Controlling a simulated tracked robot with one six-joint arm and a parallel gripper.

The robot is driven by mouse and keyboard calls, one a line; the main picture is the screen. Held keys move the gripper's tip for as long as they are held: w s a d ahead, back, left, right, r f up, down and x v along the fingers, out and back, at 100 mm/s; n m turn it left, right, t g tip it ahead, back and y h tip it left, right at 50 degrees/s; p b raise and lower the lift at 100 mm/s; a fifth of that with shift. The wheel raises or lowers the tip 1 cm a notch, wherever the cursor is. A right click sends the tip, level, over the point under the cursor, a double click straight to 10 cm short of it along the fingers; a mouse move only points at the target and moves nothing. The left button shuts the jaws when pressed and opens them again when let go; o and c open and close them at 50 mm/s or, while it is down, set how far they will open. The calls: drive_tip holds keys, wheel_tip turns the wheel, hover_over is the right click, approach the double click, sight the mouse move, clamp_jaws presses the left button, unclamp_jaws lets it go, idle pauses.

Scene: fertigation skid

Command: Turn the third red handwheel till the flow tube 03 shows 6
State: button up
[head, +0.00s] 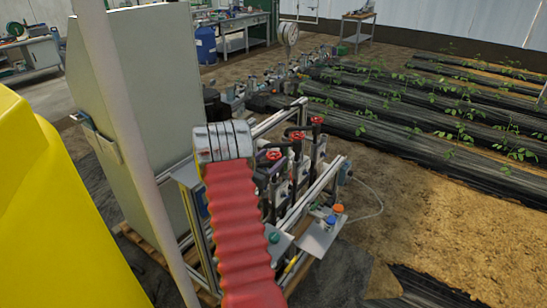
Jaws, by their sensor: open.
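Red handwheels stand in a row on the skid's metal frame (318,185): a near one (273,155), a middle one (297,135) and a far one (317,120). No number label is readable, so I cannot tell which is the third. No flow tube reading can be made out. My arm, a red ribbed sleeve with a silver collar, rises in front of the skid and covers its left part. The collar ends left of the near handwheel in the picture. My gripper cannot be made out beyond it.
A tall grey cabinet (140,110) stands left of the skid, with a pale post in front. A yellow surface (50,210) fills the lower left. A small plate (318,238) with blue and orange caps juts out at the skid's near right. Open soil (430,210) and planted rows lie right.

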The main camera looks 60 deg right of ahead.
drive_tip(key=shift+s+d, duration=0.15)
drive_tip(key=shift+d, duration=0.65)
